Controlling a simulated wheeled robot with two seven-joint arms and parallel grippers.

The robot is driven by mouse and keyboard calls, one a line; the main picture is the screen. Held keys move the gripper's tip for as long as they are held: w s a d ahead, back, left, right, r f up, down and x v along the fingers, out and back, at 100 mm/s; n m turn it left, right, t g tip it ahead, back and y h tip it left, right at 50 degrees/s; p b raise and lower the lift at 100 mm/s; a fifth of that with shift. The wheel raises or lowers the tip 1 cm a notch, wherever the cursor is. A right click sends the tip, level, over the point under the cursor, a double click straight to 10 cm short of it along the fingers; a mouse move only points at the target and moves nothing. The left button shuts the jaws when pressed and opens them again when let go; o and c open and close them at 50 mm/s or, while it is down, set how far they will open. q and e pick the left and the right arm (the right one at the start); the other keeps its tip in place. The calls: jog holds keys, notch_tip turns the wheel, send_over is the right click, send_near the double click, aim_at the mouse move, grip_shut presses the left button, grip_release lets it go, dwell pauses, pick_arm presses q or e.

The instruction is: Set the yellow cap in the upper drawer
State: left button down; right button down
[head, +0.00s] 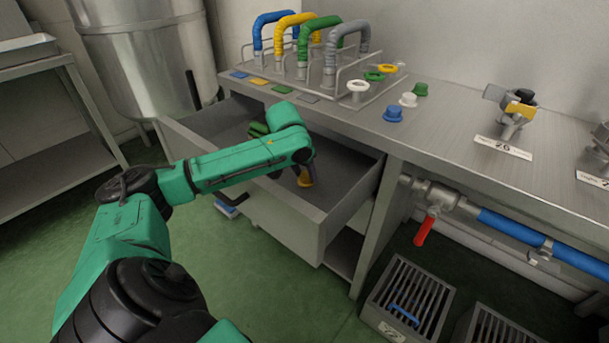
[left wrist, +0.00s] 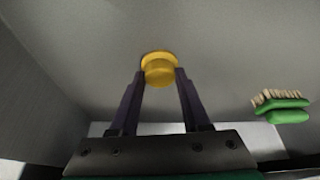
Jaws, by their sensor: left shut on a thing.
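The yellow cap (left wrist: 160,68) is between the fingertips of my left gripper (left wrist: 161,80) in the left wrist view. The gripper is shut on it. My right gripper is not in view.
A green brush (left wrist: 285,108) lies in the drawer, right of the cap in the wrist view. Blue (head: 393,114), white (head: 408,99) and green caps (head: 420,89) stand on the worktop (head: 450,130). A red-handled valve (head: 425,228) sits right of the drawer.

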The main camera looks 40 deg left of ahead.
pick_arm(q)
jog(key=shift+c, duration=1.8)
grip_release()
jog(key=shift+r, duration=0.1)
jog(key=shift+s+r, duration=0.15)
jog(key=shift+r, duration=0.2)
jog(key=p+v, duration=0.1)
jog(key=v, duration=1)
jog(key=shift+p, duration=0.35)
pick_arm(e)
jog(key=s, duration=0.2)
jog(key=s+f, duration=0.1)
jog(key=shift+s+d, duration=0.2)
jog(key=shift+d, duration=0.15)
